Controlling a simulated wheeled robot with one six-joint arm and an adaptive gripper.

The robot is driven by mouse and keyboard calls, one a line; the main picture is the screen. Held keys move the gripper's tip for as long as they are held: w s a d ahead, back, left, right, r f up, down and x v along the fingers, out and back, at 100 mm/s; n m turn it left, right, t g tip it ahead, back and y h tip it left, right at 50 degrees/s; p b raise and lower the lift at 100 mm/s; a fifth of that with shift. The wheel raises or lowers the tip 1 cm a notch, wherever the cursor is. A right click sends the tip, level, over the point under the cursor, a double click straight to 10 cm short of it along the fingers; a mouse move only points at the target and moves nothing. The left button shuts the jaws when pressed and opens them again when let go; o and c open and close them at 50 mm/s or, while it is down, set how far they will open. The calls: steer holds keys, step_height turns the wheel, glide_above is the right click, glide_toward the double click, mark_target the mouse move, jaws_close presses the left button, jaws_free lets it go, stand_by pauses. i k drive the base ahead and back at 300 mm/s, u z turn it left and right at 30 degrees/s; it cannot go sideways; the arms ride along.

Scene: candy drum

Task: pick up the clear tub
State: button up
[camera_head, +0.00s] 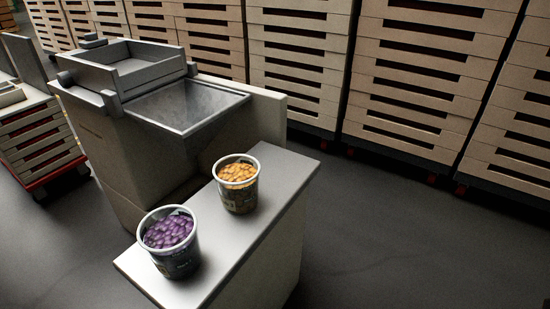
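Two round tubs stand upright and apart on a narrow light grey counter (240,235). The nearer tub (182,263) is at the left front and holds purple candies (168,231). The farther tub (240,201) is to its right and holds orange candies (237,172). Both have pale rims, open tops and dark printed sides. I cannot tell for sure which one is the clear tub, as their walls look alike. My gripper is not in view.
A grey machine with a square hopper (130,70) and a sloped metal plate (186,104) stands behind the counter. Tall stacks of beige trays (420,75) line the back. Another tray stack (38,135) is at the left. The floor (400,235) at right is clear.

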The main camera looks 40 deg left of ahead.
mark_target(236, 176)
steer(key=i, duration=2.8)
steer(key=u, duration=5.35)
steer(key=i, duration=0.5)
